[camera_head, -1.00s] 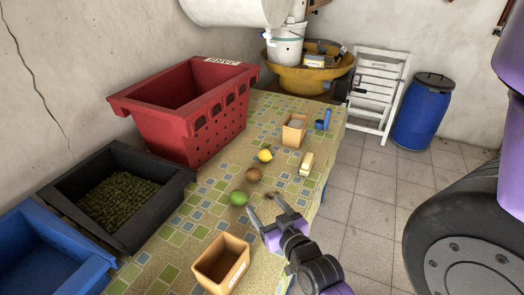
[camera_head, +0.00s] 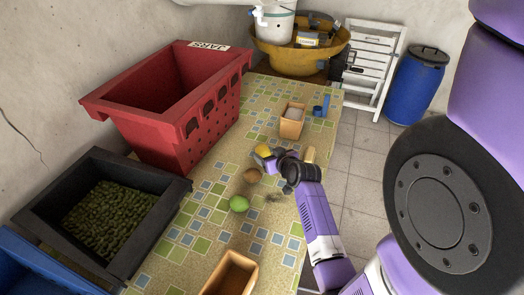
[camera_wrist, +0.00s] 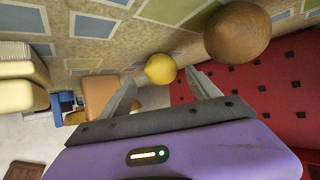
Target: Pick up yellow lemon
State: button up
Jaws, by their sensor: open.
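The yellow lemon (camera_head: 263,150) lies on the tiled-pattern table, partly covered by my gripper (camera_head: 273,158) in the head view. In the wrist view the lemon (camera_wrist: 160,69) shows whole, just beyond and between the two fingertips. My gripper (camera_wrist: 160,84) is open and empty, its spread fingers pointing toward the lemon. Whether a finger touches it cannot be told. A brown round fruit (camera_head: 252,175) lies close to the lemon, and it looms large at the upper right of the wrist view (camera_wrist: 238,32).
A green lime (camera_head: 239,204) lies nearer than the brown fruit. A small tan box (camera_head: 292,128) stands behind the lemon, with a cream block (camera_head: 309,154) to the right. The red crate (camera_head: 205,135) and black crate (camera_head: 145,215) line the left side. Another tan box (camera_head: 232,275) is in front.

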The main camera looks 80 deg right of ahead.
aim_at(265, 152)
jog(key=shift+p+x, duration=0.3)
jog(key=shift+x, duration=1.9)
jog(key=shift+w+a, duration=0.15)
jog(key=shift+c, duration=0.4)
jog(key=c, duration=1.4)
